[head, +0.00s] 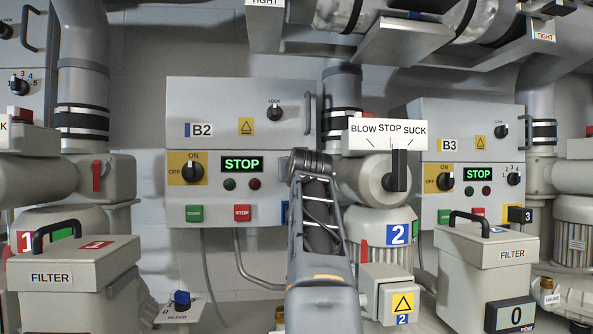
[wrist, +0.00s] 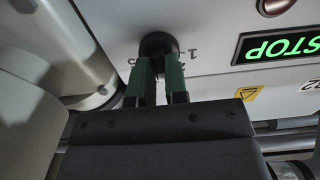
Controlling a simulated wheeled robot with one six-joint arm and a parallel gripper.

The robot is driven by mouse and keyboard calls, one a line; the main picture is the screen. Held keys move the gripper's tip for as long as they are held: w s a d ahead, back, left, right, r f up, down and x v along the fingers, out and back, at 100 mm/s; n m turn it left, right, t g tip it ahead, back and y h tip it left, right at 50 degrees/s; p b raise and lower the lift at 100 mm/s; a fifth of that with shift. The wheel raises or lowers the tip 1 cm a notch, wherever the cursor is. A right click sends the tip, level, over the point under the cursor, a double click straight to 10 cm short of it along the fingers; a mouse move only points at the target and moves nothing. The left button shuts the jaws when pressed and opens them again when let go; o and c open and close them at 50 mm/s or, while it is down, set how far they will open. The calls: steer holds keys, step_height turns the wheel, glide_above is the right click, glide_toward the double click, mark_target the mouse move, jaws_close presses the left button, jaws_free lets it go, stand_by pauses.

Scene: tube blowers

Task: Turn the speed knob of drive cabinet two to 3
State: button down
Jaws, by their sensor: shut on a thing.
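Drive cabinet two, labelled B2 (head: 200,108), is a grey box with a lit green STOP display (head: 241,164). In the head view my arm hides its speed knob and my gripper. In the wrist view the black round speed knob (wrist: 157,43) stands out from the grey panel. The two green fingers of my gripper (wrist: 159,68) are shut on it, one on each side. A printed 1 shows right of the knob; another mark at its left is partly hidden. I cannot tell which number the knob points to.
On B2's face are an ON/OFF switch (head: 192,169), a green button (head: 194,214) and a red STOP button (head: 242,213). The BLOW/STOP/SUCK valve (head: 375,178) stands close right of my arm. Filter boxes (head: 74,262) (head: 486,246) stand at both sides.

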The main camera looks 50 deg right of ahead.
steer(key=shift+f, duration=0.1)
steer(key=c, duration=1.1)
jaws_free()
steer(key=shift+c, duration=0.2)
steer(key=b+v, duration=0.5)
steer(key=v, duration=0.8)
steer(key=shift+s+a, duration=0.2)
steer(key=shift+s, duration=0.1)
